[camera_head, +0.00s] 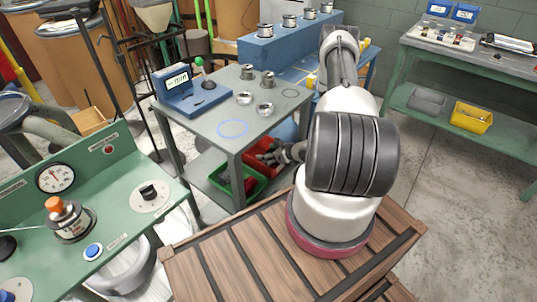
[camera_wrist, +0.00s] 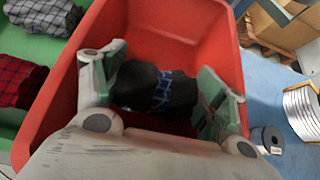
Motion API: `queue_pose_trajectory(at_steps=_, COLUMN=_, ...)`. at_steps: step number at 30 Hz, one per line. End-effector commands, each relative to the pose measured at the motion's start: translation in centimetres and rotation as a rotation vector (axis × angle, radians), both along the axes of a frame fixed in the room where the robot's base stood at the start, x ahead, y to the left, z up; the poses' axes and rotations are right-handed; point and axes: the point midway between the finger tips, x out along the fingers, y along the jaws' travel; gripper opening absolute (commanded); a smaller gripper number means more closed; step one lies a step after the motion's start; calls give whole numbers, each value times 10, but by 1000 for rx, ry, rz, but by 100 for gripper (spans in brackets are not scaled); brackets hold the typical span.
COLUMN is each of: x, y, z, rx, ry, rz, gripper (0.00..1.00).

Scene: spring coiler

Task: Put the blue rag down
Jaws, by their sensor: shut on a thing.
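The blue rag (camera_wrist: 160,88), dark with bright blue check lines, is between the two green-padded fingers of my gripper (camera_wrist: 163,80) in the wrist view. My gripper is shut on it, inside the walls of a red bin (camera_wrist: 190,22). I cannot tell whether the rag touches the bin floor. In the head view my gripper (camera_head: 283,153) reaches to the red bin (camera_head: 258,148) on the cart's lower shelf, and the rag is hidden there.
A green bin (camera_head: 251,186) with folded rags stands beside the red bin. A grey plaid rag (camera_wrist: 45,14) and a red plaid rag (camera_wrist: 22,68) lie in it. The cart's top (camera_head: 215,118) is above, holding metal parts and a gauge.

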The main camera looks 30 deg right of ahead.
Motion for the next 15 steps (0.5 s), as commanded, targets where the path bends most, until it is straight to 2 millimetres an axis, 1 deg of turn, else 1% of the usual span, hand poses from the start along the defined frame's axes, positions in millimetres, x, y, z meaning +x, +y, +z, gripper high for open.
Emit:
queue_pose_trajectory(at_steps=8, x=0, y=0, z=-7, rx=0, ry=1, rz=0, gripper=50)
queue_pose_trajectory(at_steps=9, x=0, y=0, z=-7, rx=0, ry=1, rz=0, gripper=74)
queue_pose_trajectory(at_steps=10, x=0, y=0, z=-7, rx=-1, ry=2, rz=0, gripper=80)
queue_pose_trajectory(at_steps=15, x=0, y=0, z=-8, rx=0, ry=3, rz=-1, gripper=80)
